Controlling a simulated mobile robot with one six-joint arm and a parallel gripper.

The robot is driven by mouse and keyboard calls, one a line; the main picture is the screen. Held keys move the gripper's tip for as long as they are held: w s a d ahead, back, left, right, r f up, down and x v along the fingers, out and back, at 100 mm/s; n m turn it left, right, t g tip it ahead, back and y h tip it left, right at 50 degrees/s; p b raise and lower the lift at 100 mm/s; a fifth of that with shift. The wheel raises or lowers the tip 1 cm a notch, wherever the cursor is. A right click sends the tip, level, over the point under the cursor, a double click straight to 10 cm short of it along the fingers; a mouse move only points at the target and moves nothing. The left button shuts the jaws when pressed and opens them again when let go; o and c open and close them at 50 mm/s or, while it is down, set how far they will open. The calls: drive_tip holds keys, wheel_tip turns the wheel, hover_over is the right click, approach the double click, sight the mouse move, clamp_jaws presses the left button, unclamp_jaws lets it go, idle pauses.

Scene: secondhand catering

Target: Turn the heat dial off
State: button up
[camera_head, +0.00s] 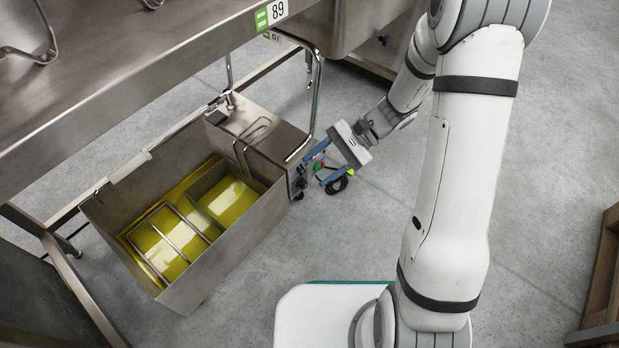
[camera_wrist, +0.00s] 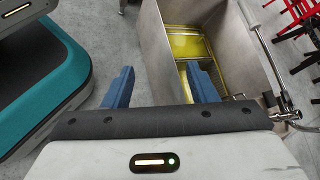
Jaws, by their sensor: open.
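A steel fryer (camera_head: 240,225) with yellow oil stands on the floor under the table. Its control panel (camera_head: 294,176) on the right end carries small dark knobs (camera_head: 299,184); which is the heat dial, and how it is set, is too small to tell. In the wrist view, my gripper (camera_wrist: 160,78) is spread open next to the fryer (camera_wrist: 158,50); the knobs are not visible there.
A steel table (camera_head: 120,75) with a green tag marked 89 (camera_head: 271,13) overhangs the fryer. A bent metal tube (camera_head: 316,90) rises behind it.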

drive_tip(key=w+a+f+m+t+y, duration=0.2)
drive_tip(key=w+f+m+y, duration=0.25)
drive_tip(key=w+f, duration=0.2)
drive_tip(key=m+t+p, duration=0.2)
drive_tip(key=m+t, duration=1.2)
approach(305, 187)
drive_tip(key=x, duration=0.2)
drive_tip(key=shift+h, duration=0.45)
drive_tip(key=b+x, duration=0.2)
drive_tip(key=x, duration=0.5)
drive_tip(key=shift+a+r, duration=0.1)
drive_tip(key=shift+r, duration=0.1)
drive_tip(key=c, duration=0.8)
drive_tip(key=shift+n, duration=1.25)
drive_tip(key=shift+s, duration=0.1)
